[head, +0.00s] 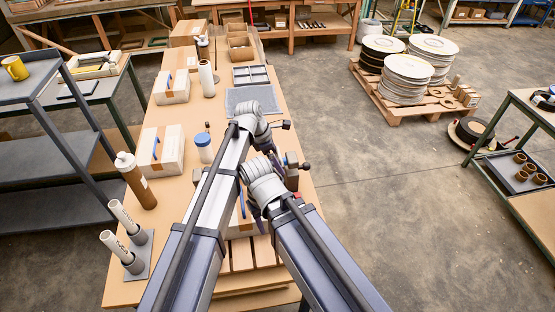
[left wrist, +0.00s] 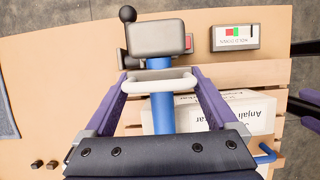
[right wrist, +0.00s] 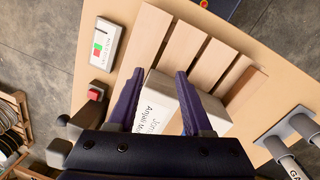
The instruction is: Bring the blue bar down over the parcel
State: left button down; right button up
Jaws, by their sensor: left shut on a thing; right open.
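In the left wrist view the blue bar (left wrist: 162,113) runs from a grey block (left wrist: 155,38) towards me, beside and partly across the parcel as seen from there. My left gripper (left wrist: 160,82) is shut on the pale handle (left wrist: 158,77) across the bar. The white-labelled parcel (left wrist: 248,106) lies on wooden slats. The parcel also shows in the right wrist view (right wrist: 162,103), partly hidden by my right gripper (right wrist: 158,78), which is open over it with nothing between its fingers. In the head view my arms hide most of the press. I cannot tell the bar's height above the parcel.
A red button (right wrist: 95,95) and an indicator box with green and red marks (right wrist: 107,44) stand beside the slats. On the workbench (head: 180,200) are a blue-lidded jar (head: 204,148), a brown bottle (head: 135,180) and other parcels (head: 160,150).

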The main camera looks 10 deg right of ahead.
pick_arm(q)
jog(key=shift+b+x, duration=0.85)
jog(key=shift+x, duration=0.45)
pick_arm(e)
jog(key=shift+d+f, duration=0.2)
jog(key=shift+f, duration=1.15)
pick_arm(q)
jog(key=shift+a+f, duration=0.1)
jog(key=shift+a, duration=0.05)
jog(key=shift+c, duration=0.4)
grip_release()
jog(key=shift+s, duration=0.1)
jog(key=shift+o, duration=0.4)
jog(key=p+v, duration=0.7)
jog(key=shift+a+r, duration=0.1)
jog(key=shift+r, duration=0.3)
pick_arm(e)
notch_tip(320, 180, up, 7)
pick_arm(q)
jog(key=shift+f, duration=0.15)
